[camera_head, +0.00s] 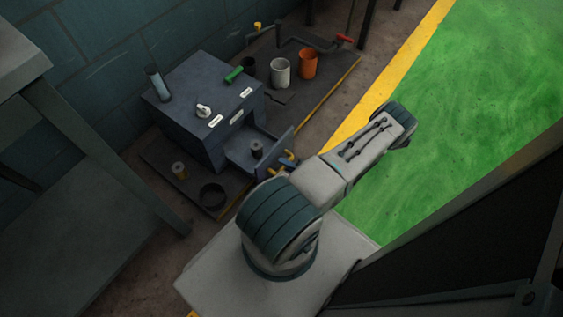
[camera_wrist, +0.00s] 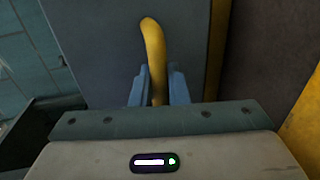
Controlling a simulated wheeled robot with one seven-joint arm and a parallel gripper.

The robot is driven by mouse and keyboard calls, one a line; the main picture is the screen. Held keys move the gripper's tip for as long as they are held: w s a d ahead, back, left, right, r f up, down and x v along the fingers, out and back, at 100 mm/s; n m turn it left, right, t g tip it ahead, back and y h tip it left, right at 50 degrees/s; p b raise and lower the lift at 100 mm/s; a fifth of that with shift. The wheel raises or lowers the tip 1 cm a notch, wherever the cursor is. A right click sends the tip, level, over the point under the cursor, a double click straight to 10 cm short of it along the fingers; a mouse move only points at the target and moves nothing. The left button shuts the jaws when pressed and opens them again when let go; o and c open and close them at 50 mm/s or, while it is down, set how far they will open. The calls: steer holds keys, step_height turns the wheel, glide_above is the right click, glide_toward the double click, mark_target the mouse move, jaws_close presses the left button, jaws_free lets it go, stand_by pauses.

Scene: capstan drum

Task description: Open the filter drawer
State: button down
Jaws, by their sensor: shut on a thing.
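A blue-grey cabinet (camera_head: 205,100) stands on a dark base plate. A yellow handle (camera_head: 287,160) is on the drawer's front; in the wrist view the curved yellow handle (camera_wrist: 153,50) rises between the fingers. My gripper (camera_wrist: 158,85) is shut on this handle. In the head view my arm partly hides the gripper and the handle.
On the base are an orange cup (camera_head: 308,64), a white cup (camera_head: 280,72), a spool (camera_head: 180,170) and a dark ring (camera_head: 212,196). A crank with a red grip (camera_head: 344,38) is behind. A grey bench (camera_head: 85,220) stands left. The green floor (camera_head: 460,130) right is clear.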

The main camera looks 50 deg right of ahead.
stand_by(0.3)
steer(key=c, duration=1.5)
jaws_free()
steer(key=shift+w, duration=0.1)
steer(key=p+v, duration=0.3)
steer(key=v, duration=1)
steer(key=shift+s+d, duration=0.1)
steer(key=shift+s, duration=0.3)
